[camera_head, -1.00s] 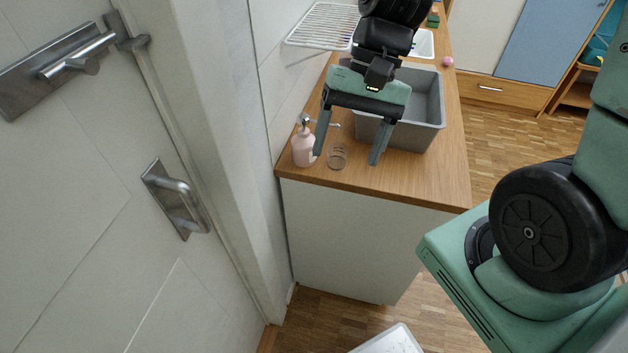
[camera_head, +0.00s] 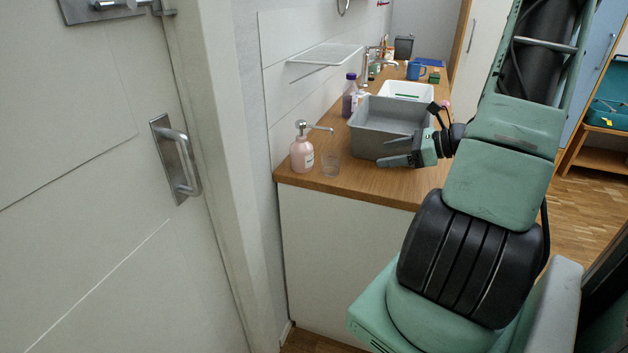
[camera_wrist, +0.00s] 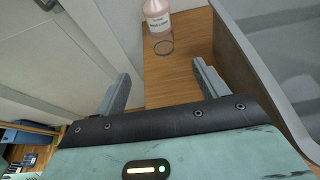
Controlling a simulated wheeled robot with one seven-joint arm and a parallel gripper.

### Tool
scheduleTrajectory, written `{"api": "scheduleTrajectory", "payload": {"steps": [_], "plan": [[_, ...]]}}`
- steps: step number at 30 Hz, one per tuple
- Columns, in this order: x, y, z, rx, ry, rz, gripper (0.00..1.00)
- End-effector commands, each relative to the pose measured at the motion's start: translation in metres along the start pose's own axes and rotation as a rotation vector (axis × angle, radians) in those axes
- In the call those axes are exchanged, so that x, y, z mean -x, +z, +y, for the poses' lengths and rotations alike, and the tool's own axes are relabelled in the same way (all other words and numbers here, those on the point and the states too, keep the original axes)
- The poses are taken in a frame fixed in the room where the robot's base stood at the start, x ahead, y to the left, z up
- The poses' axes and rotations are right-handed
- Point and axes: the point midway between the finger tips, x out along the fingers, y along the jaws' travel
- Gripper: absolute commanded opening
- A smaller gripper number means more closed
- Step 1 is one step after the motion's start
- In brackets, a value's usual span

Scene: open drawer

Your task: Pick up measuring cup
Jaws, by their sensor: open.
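The measuring cup (camera_head: 330,165) looks like a small clear cup, standing upright on the wooden counter beside the pink soap bottle. In the wrist view the cup (camera_wrist: 163,47) shows as a faint clear ring beyond my fingertips, roughly in line with the gap between them. My gripper (camera_head: 394,153) is to the right of the cup in the head view, in front of the grey bin. In the wrist view my gripper (camera_wrist: 161,72) is open, with nothing between its two fingers.
The pink soap bottle (camera_head: 302,153) stands close left of the cup. The grey bin (camera_head: 372,118) is right behind my gripper, its wall close to one finger in the wrist view. The counter (camera_head: 345,184) is bare in front. A door (camera_head: 90,230) is at left.

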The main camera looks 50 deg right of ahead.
Motion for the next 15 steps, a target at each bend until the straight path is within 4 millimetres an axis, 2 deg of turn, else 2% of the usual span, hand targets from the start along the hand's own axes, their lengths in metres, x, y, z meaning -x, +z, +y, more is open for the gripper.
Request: {"api": "scheduleTrajectory", "payload": {"steps": [2,5,15], "plan": [[0.001,-0.004,-0.004,-0.015,-0.018,-0.007,0.73],[-0.012,-0.003,-0.004,-0.017,-0.017,-0.009,0.73],[-0.083,-0.003,-0.004,-0.015,-0.013,-0.007,0.73]]}}
